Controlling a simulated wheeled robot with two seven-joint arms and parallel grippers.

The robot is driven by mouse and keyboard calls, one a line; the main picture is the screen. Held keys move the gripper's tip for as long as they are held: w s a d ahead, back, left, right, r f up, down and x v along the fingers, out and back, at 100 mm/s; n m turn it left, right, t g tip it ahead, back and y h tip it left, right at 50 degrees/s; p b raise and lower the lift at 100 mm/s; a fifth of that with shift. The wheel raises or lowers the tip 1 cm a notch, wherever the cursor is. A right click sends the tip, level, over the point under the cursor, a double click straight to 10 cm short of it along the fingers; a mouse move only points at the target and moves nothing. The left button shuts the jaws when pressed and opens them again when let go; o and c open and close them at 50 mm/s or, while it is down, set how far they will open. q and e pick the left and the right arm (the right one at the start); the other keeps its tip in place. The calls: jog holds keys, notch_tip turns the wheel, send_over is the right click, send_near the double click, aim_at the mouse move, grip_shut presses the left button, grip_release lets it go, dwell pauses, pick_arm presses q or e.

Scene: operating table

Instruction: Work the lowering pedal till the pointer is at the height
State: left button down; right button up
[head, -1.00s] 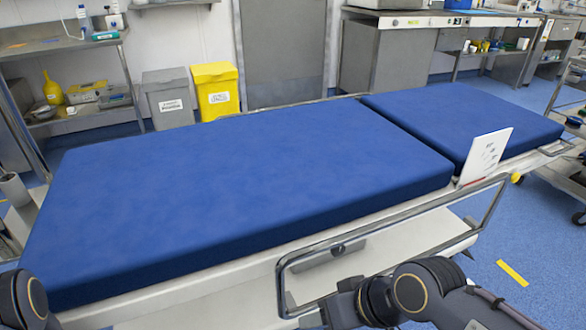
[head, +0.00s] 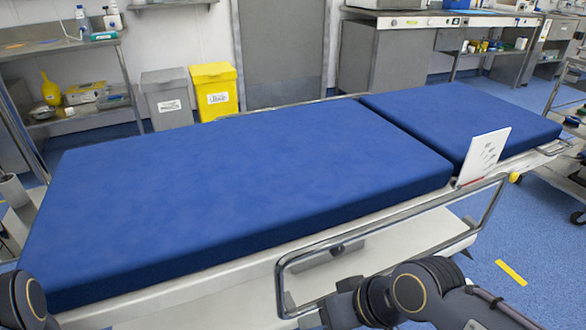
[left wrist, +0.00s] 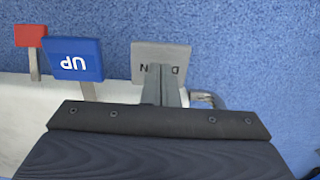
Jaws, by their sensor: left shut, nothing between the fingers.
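I cannot make out a pointer. My right gripper is out of view.
A red pedal (left wrist: 30,36) stands left of the blue one. A metal side rail (head: 400,217) runs along the table's near side. A grey bin (head: 167,98) and a yellow bin (head: 214,90) stand behind the table. Blue floor is free at the lower right.

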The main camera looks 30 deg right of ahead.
pick_arm(q)
jog(key=shift+f+b, duration=2.55)
jog(key=shift+f, duration=0.5)
jog(key=shift+r, duration=0.15)
dwell(1.8)
jog(key=shift+r+p, duration=1.6)
jog(key=shift+r, duration=0.25)
notch_tip(320, 180, up, 7)
jog(key=p, duration=0.5)
jog(key=shift+r+p, duration=0.1)
jog(key=shift+p, duration=0.2)
jog(key=shift+s, duration=0.1)
